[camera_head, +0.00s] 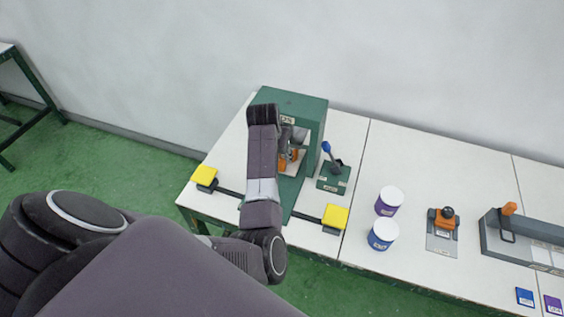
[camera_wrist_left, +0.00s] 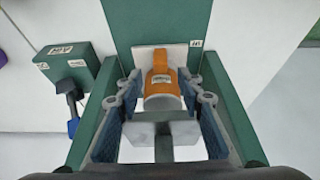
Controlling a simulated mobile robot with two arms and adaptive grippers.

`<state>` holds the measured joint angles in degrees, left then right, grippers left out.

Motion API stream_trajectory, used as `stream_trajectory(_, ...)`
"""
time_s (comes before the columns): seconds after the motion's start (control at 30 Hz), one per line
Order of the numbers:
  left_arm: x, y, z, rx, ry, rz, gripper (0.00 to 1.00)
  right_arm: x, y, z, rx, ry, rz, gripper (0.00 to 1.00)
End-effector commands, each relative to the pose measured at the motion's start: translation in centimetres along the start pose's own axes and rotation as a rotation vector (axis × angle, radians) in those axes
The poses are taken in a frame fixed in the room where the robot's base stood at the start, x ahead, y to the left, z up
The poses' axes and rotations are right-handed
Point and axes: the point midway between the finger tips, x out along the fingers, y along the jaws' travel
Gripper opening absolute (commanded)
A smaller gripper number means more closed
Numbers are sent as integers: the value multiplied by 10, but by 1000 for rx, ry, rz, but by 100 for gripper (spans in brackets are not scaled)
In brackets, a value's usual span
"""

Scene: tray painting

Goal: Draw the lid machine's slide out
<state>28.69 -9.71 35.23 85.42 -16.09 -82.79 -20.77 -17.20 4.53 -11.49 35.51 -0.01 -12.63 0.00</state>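The green lid machine (camera_head: 305,103) stands at the left end of the white table. My left arm reaches across its front and hides part of it. My left gripper (camera_head: 292,152) is at the machine's opening. In the left wrist view the left gripper (camera_wrist_left: 161,90) has its fingers apart, one on each side of an orange labelled part (camera_wrist_left: 163,84). A gap shows on both sides of it, so I see no grip. The orange part is in front of a pale plate, between green side walls (camera_wrist_left: 232,110). Whether it belongs to the slide I cannot tell. My right gripper is not in view.
Yellow buttons (camera_head: 205,175) (camera_head: 335,216) flank the machine's front. A green lever box (camera_head: 334,178) with a blue knob stands to its right. Further right are two paint cans (camera_head: 389,201) (camera_head: 382,235), an orange-and-black tool (camera_head: 443,220) and a grey tray (camera_head: 490,236).

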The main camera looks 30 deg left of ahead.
Motion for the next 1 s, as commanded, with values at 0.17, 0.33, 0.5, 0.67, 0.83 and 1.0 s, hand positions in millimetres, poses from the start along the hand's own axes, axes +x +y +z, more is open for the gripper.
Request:
stream_trajectory(0.17, 22, 0, 1, 0, -2, 0, 35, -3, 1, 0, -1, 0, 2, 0)
stream_trajectory(0.33, 46, 0, 1, 0, -2, 0, 35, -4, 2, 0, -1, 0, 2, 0)
stream_trajectory(0.5, 62, -1, 0, 0, 0, -1, 35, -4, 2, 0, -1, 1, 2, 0)
stream_trajectory(0.67, 70, -1, 0, -1, 2, -2, 35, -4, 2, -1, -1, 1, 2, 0)
stream_trajectory(0.83, 72, -1, 0, -1, 2, -2, 35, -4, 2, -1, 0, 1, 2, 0)
stream_trajectory(1.0, 72, -1, 0, -1, 2, -2, 32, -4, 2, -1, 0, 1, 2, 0)
